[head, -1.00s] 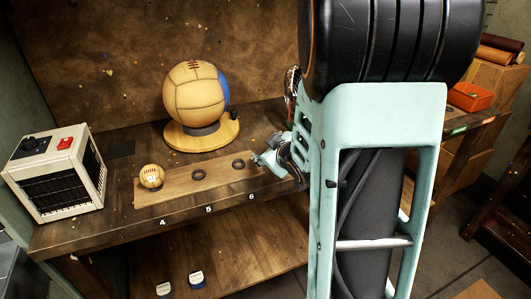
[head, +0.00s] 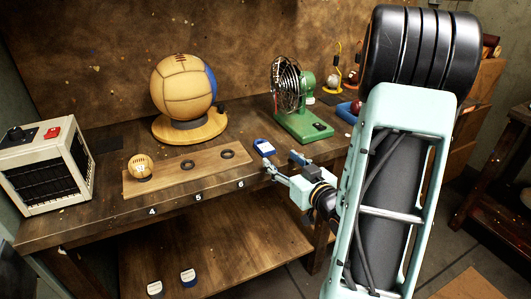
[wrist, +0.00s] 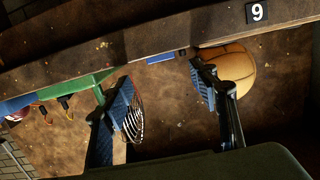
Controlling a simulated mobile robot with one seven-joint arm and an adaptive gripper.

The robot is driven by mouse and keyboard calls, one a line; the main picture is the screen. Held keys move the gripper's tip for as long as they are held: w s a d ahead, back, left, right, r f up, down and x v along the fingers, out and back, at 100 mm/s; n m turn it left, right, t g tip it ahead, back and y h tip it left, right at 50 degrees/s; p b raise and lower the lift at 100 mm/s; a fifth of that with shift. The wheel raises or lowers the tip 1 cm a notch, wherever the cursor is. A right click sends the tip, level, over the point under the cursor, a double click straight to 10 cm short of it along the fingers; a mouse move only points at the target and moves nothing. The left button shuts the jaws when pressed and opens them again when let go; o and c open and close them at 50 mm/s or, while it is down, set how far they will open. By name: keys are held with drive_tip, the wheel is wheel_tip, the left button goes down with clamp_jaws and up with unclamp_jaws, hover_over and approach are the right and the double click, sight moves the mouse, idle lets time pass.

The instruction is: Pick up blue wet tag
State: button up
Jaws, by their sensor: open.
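The blue tag (head: 264,148) lies on the bench top, right of the wooden strip and left of the green fan. Any lettering on it is too small to read. In the wrist view a blue piece (wrist: 160,58), likely the same tag, shows between the finger directions at the bench surface. My gripper (head: 283,165) is open and empty, just in front of and slightly right of the tag at the bench's front edge. Its two blue-padded fingers are spread in the wrist view (wrist: 160,88). I see no contact with the tag.
The green fan (head: 303,122) stands close behind and right of the tag. A large leather ball (head: 180,85) sits on a round wooden stand. The wooden strip (head: 166,178) holds a small ball (head: 140,167). Two small tags (head: 187,278) lie on the lower shelf.

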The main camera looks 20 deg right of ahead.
sight(266, 147)
drive_tip(key=w, duration=0.3)
drive_tip(key=shift+w+a+f, duration=0.1)
drive_tip(key=shift+w+f, duration=0.2)
drive_tip(key=w, duration=0.3)
drive_tip(key=w+b, duration=0.1)
drive_tip(key=w, duration=0.1)
drive_tip(key=shift+w+a+f, duration=0.2)
drive_tip(key=shift+w+f, duration=0.15)
drive_tip(key=c, duration=1.1)
drive_tip(key=shift+r, duration=0.15)
